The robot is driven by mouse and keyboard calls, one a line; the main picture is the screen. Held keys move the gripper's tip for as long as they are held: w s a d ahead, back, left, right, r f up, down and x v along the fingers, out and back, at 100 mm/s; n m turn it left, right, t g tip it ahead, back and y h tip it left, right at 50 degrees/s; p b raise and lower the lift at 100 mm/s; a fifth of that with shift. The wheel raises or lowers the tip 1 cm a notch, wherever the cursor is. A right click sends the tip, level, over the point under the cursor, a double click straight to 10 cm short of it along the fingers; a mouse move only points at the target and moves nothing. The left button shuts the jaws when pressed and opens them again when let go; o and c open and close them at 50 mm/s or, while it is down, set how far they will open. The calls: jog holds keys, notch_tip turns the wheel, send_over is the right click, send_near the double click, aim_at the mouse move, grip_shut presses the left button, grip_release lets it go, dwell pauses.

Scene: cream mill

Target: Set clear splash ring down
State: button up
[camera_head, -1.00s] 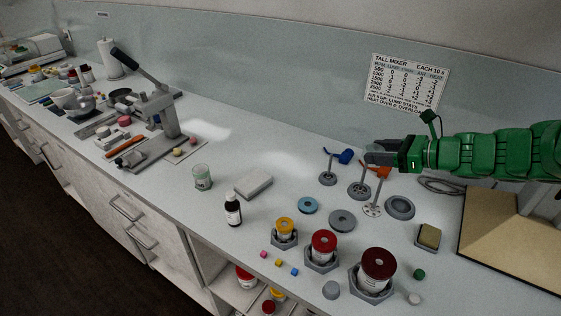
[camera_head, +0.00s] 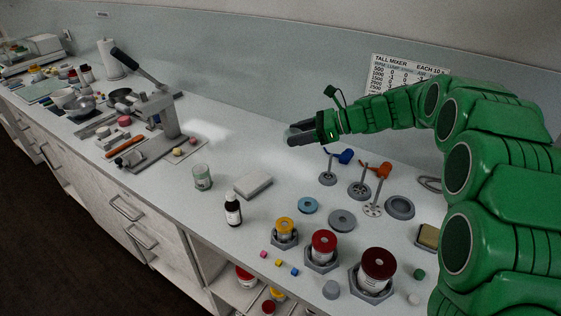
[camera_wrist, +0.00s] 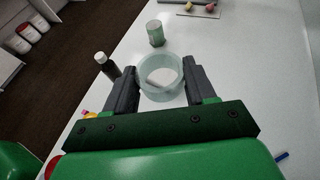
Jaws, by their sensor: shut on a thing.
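The clear splash ring (camera_wrist: 162,96) shows in the wrist view as a pale, see-through short cylinder between the two dark fingers. My gripper (camera_wrist: 160,74) is shut on it, with a finger on either side. In the head view my gripper (camera_head: 297,134) is above the counter, toward the back wall, left of the stirrer stands. The ring cannot be made out there. The counter (camera_head: 262,163) lies below the gripper.
A white block (camera_head: 253,185), a dark bottle (camera_head: 233,209) and a greenish glass jar (camera_head: 202,177) stand left of the gripper. Stirrers on stands (camera_head: 328,178), a blue ring (camera_head: 307,205) and a grey ring (camera_head: 342,221) are nearer. Bare counter lies behind the block.

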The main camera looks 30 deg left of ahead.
send_over(285, 161)
jog(key=shift+s+d+f, duration=0.1)
jog(key=shift+f, duration=7.2)
jog(key=shift+f, duration=0.1)
jog(key=shift+f, duration=1.7)
jog(key=shift+f, duration=0.15)
